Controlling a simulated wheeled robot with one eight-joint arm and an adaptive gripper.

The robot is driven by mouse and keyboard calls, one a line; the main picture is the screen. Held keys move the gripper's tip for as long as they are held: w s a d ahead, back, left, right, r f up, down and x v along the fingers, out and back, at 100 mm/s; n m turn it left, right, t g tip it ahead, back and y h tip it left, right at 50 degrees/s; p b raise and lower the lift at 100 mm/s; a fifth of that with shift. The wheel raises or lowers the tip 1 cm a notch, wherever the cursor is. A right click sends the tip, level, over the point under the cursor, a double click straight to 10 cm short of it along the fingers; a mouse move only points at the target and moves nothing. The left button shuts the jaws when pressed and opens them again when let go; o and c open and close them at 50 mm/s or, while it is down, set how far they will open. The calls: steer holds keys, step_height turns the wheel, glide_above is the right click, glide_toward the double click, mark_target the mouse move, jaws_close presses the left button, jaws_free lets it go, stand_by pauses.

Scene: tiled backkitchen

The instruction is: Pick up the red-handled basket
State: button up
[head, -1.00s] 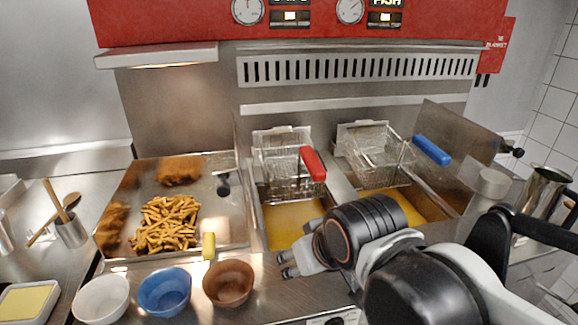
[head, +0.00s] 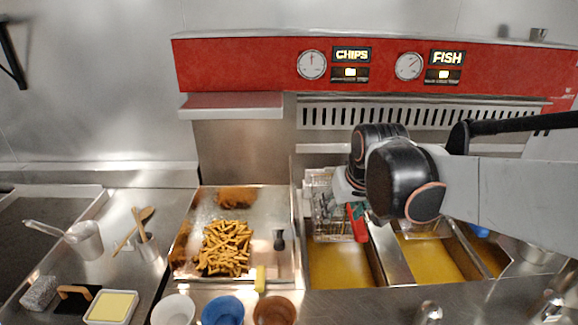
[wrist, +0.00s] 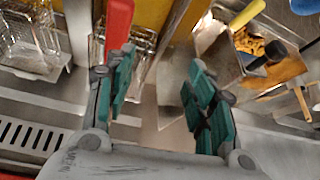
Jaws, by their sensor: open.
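The red-handled basket (head: 325,215) is a wire fryer basket hanging at the left fryer well, above yellow oil. Its red handle (head: 356,222) points toward the front, and my arm partly covers the basket in the head view. In the wrist view the red handle (wrist: 118,24) is beside the upper end of my gripper's left finger. My gripper (wrist: 160,95) is open, with green-padded fingers apart and nothing between them. I cannot tell whether a finger touches the handle.
A second wire basket (wrist: 28,40) hangs to the right, its blue handle (head: 480,230) mostly hidden by my arm. Bowls (head: 222,310) stand in front. The red control panel (head: 240,65) and slotted vent are behind.

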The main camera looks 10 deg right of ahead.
steer(key=w+d+r+m+p, duration=0.1)
steer(key=w+d+r+p, duration=0.25)
steer(key=d+p, duration=0.2)
steer(key=shift+m+g+h, duration=0.3)
steer(key=shift+g+h, duration=0.1)
steer(key=shift+g, duration=0.1)
steer(key=x, duration=0.3)
steer(key=b+x, duration=0.1)
steer(key=x, duration=0.2)
steer(key=d+b+x, duration=0.1)
steer(key=x, duration=0.2)
steer(key=shift+w+d+f, duration=0.1)
steer(key=shift+w+b+x, duration=0.25)
steer(key=shift+b+x, duration=0.5)
steer(key=shift+x, duration=1.8)
steer(key=shift+d, duration=0.1)
steer(key=shift+c, duration=0.2)
jaws_close()
